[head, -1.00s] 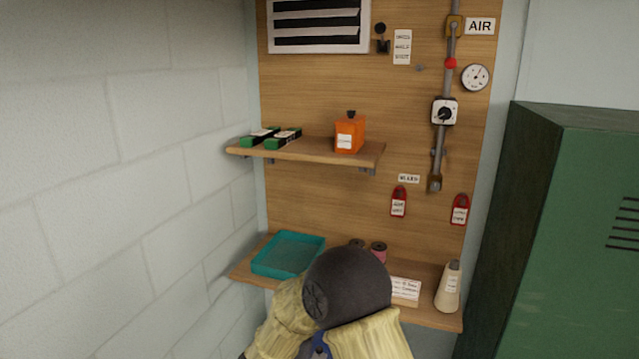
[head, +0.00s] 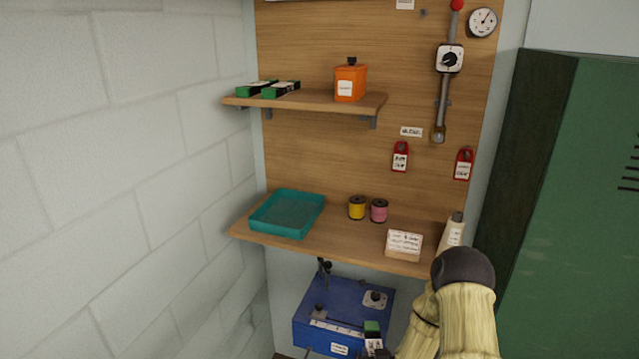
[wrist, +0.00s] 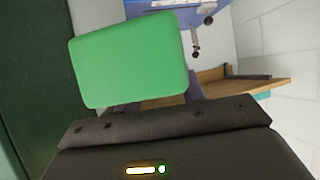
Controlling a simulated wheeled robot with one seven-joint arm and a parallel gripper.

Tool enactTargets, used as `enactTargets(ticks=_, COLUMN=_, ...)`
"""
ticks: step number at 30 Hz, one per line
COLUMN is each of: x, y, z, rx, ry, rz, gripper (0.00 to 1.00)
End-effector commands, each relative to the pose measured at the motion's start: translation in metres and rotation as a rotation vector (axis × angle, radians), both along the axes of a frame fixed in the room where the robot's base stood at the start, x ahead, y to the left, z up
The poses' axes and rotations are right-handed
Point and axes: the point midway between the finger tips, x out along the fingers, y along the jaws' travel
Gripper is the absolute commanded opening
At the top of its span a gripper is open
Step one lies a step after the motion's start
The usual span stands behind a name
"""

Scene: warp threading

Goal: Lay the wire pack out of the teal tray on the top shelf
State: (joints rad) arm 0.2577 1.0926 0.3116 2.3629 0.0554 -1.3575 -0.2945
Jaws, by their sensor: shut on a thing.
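A green and black wire pack (head: 372,328) is held in my gripper (head: 376,345), low in the head view, in front of the blue box below the lower shelf. The pack's green face fills much of the wrist view (wrist: 130,60); my gripper (wrist: 150,108) is shut on it. The teal tray (head: 265,228) sits empty at the left of the lower shelf. The top shelf (head: 320,104) carries two similar green and black packs (head: 257,88) (head: 281,89) at its left and an orange canister (head: 350,84) at its right.
Yellow (head: 357,207) and pink (head: 379,210) spools, a labelled card block (head: 404,244) and a cream cone (head: 454,232) stand on the lower shelf. The blue box (head: 340,300) is below. A green locker (head: 570,200) stands right. The top shelf has bare room between packs and canister.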

Motion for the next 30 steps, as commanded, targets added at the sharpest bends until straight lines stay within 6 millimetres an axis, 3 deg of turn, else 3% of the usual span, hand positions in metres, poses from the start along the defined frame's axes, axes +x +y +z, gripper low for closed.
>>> enactTargets(ticks=3, x=-0.011, y=-0.005, z=-0.012, rx=0.001, ry=-0.003, rz=0.016, gripper=0.04)
enactTargets(ticks=14, x=-0.013, y=-0.005, z=-0.013, rx=-0.001, ry=-0.004, rz=0.021, gripper=0.04)
enactTargets(ticks=25, x=-0.049, y=-0.005, z=-0.06, rx=0.0, ry=0.002, rz=0.021, gripper=0.04)
enactTargets(ticks=30, x=-0.056, y=-0.005, z=-0.066, rx=-0.002, ry=-0.005, rz=0.021, gripper=0.04)
